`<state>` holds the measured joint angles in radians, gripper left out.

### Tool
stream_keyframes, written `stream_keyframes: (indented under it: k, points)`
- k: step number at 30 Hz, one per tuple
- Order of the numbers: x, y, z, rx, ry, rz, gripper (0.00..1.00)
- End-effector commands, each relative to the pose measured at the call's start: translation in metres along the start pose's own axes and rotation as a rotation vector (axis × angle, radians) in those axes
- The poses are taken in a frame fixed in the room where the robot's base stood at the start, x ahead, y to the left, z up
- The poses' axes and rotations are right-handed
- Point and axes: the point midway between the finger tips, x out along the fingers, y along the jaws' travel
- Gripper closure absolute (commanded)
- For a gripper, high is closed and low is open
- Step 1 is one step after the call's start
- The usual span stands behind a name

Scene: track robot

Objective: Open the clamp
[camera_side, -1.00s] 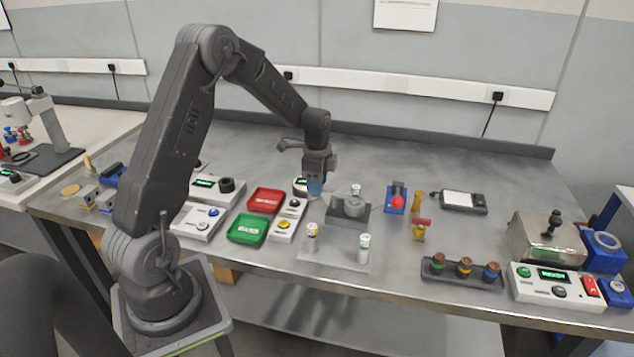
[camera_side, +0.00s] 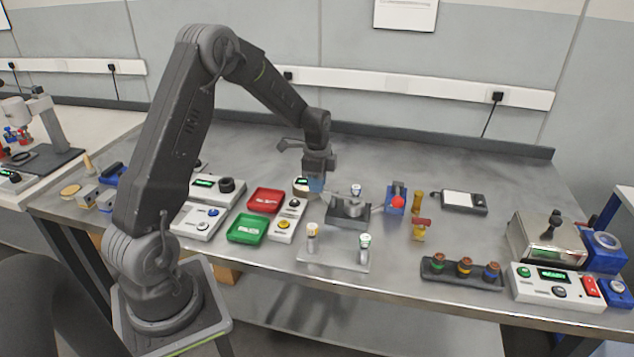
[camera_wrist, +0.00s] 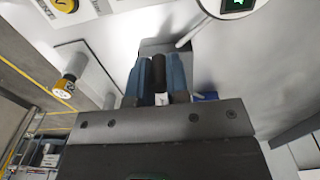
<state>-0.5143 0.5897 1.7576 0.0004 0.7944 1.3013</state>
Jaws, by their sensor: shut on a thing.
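The clamp is a grey block (camera_side: 348,218) in the middle of the bench, with a pale rod (camera_side: 379,208) sticking out to its right. My gripper (camera_side: 316,186) is at the clamp's left side, low and pointing down. In the wrist view its two blue fingers (camera_wrist: 159,80) are closed on the sides of a dark cylindrical handle (camera_wrist: 159,72). The handle appears to belong to the clamp; where it joins is hidden by the fingers. A pale rod (camera_wrist: 195,31) also shows above the fingers in the wrist view.
A plate with two upright capped vials (camera_side: 338,259) stands in front of the clamp. Red (camera_side: 265,200) and green (camera_side: 246,229) trays lie to the left. A blue fixture with a red ball (camera_side: 396,202) stands close on the right. Open bench lies behind.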

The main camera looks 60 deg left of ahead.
Motion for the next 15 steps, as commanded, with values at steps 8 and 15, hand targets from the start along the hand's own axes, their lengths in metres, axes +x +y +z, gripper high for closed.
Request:
stream_keyframes:
  k: [8, 15]
  points:
    - [0.000, -0.004, 0.000, 0.075, 0.000, 0.000, 1.00]
    - [0.000, -0.013, -0.002, 0.251, 0.001, -0.001, 1.00]
